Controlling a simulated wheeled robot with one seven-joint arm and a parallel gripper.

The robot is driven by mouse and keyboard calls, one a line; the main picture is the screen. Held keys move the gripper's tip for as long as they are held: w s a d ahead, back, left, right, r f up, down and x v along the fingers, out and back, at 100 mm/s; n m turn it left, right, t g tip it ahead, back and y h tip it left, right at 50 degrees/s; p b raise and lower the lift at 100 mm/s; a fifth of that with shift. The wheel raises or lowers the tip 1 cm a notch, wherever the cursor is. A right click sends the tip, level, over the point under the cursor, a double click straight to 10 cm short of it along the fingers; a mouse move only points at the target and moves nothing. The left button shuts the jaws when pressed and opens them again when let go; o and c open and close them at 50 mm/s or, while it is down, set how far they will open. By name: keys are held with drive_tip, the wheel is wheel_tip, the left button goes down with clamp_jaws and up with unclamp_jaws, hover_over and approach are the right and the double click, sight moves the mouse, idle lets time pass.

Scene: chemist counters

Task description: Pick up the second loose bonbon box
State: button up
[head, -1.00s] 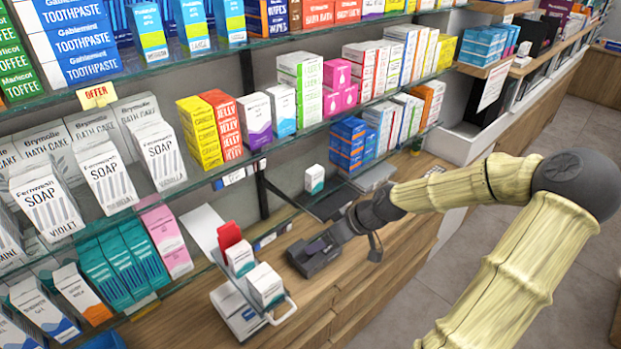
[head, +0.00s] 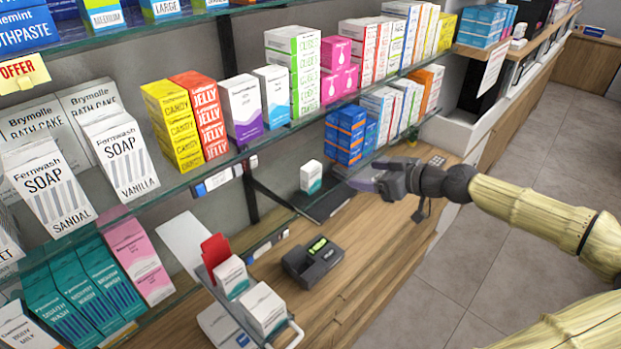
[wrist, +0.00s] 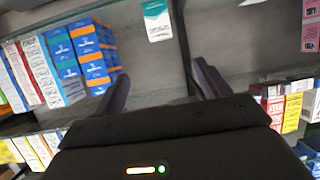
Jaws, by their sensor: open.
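A small white box with a teal lower part (head: 311,177) stands alone on the counter below the shelves, by a dark flat pad. It looks like a loose bonbon box, but I cannot read its label. It also shows at the top of the wrist view (wrist: 157,20), ahead of and between the fingers. My gripper (head: 362,183) is to the right of this box, apart from it, above the counter. In the wrist view my gripper (wrist: 162,86) has its two fingers spread with nothing between them. Two more white boxes (head: 230,277) (head: 264,307) sit in a rack at the front.
A dark card terminal (head: 314,262) stands on the wooden counter (head: 375,245). The glass shelf edge (head: 215,172) with packed boxes runs above the counter. Blue-and-orange boxes (head: 345,135) are stacked behind my gripper. The floor to the right is clear.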

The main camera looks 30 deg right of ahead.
drive_tip(key=p, duration=0.4)
approach(315, 168)
drive_tip(key=x, duration=0.3)
drive_tip(key=shift+w+f, duration=0.35)
drive_tip(key=shift+w, duration=0.1)
drive_tip(key=shift+s+r, duration=0.1)
drive_tip(key=shift+r, duration=0.05)
drive_tip(key=shift+w+a+p, duration=0.25)
drive_tip(key=shift+p, duration=0.35)
drive_tip(key=p+x, duration=0.2)
drive_tip(key=x, duration=0.2)
drive_tip(key=shift+w+r+p, duration=0.1)
drive_tip(key=shift+p, duration=0.3)
drive_tip(key=shift+w+a+f, duration=0.15)
drive_tip(key=shift+w+f, duration=0.1)
drive_tip(key=shift+f, duration=0.05)
